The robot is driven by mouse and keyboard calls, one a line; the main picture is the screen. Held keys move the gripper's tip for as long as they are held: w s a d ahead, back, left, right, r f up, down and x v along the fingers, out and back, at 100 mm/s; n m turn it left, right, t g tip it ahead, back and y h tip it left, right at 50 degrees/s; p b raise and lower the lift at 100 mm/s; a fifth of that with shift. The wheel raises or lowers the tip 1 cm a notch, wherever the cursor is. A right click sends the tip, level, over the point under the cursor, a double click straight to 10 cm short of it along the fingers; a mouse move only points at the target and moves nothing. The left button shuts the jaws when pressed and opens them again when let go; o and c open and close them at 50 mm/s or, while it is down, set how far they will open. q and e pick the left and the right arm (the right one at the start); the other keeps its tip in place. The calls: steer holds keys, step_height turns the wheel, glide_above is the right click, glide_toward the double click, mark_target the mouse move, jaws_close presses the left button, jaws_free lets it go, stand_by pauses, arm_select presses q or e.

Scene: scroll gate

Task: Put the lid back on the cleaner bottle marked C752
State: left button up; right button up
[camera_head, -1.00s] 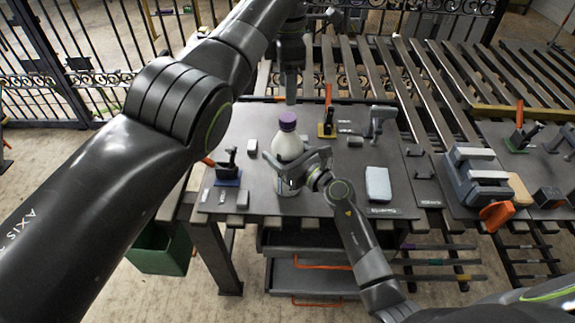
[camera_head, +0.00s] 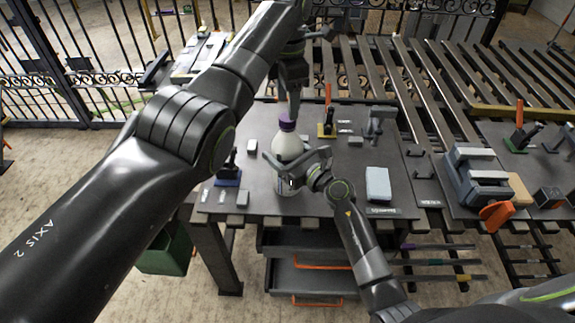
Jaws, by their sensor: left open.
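The cleaner bottle (camera_head: 288,147) is white and stands upright on the dark bench. A purple lid (camera_head: 287,122) sits on its top. The marking on the bottle is too small or hidden to read. My left gripper (camera_head: 292,108) is open, pointing down just above the lid; its fingers show nearly edge-on, and contact with the lid cannot be told.
A grey block (camera_head: 378,184) lies right of the bottle. A dark tool on a blue base (camera_head: 228,172) stands to the left. A grey upright tool (camera_head: 377,120) and a yellow-based holder (camera_head: 327,125) stand behind. A vise-like block (camera_head: 478,175) is farther right.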

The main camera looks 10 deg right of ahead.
mark_target(287, 117)
arm_select(q)
steer(key=shift+f, duration=2.1)
